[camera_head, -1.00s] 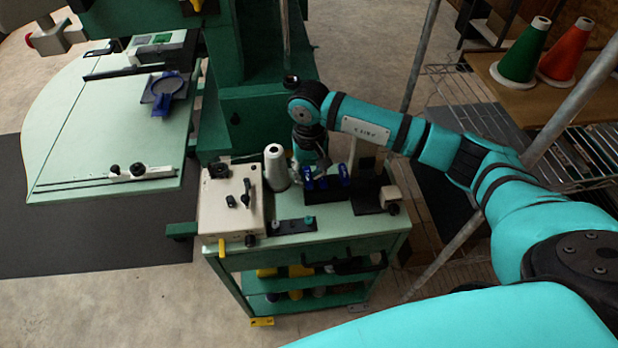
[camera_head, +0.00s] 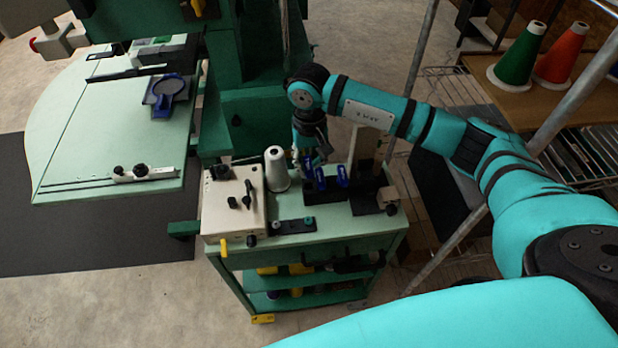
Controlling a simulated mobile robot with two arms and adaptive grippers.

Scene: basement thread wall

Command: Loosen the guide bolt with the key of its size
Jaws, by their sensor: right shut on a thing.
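My right gripper (camera_head: 312,158) is above the dark key rack (camera_head: 330,193) on the green cart, pointing down. It is shut on a blue-handled key (camera_head: 308,166), the leftmost of the blue handles, which sits higher than the others. Two other blue-handled keys (camera_head: 320,179) and (camera_head: 343,175) stand in the rack. Key sizes are too small to read. A guide rail with black knobs (camera_head: 130,174) lies on the pale green machine table at the left; I cannot tell which part is the guide bolt. My left gripper is out of view.
A white thread cone (camera_head: 276,169) stands close left of the rack. A beige box with black knobs (camera_head: 233,201) fills the cart's left side. A green machine column (camera_head: 245,100) rises behind. A grey slanted pole (camera_head: 560,105) and thread cones (camera_head: 521,55) are at the right.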

